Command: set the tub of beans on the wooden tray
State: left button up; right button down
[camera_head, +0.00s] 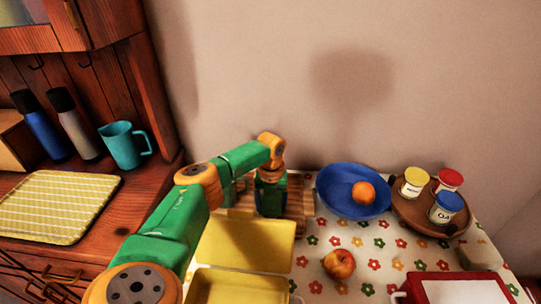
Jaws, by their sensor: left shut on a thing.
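My left gripper (271,205) points down over a slatted wooden tray (297,207) behind the yellow box. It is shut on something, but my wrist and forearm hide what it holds. I cannot make out a tub of beans for certain. A round wooden tray (410,216) at the right holds a tub with a yellow lid (414,183), a tub with a red lid (449,180) and a tub with a blue lid (445,208). Their labels are too small to read surely. My right gripper is not in view.
A blue bowl (333,190) with an orange fruit (363,193) stands between the trays. A teal jug (121,146) stands on the left counter.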

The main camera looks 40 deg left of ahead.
aim_at(271, 202)
pick_arm(q)
jog(key=shift+f, duration=0.2)
jog(key=o, duration=1.4)
notch_tip(271, 202, up, 12)
jog(key=shift+r, duration=0.25)
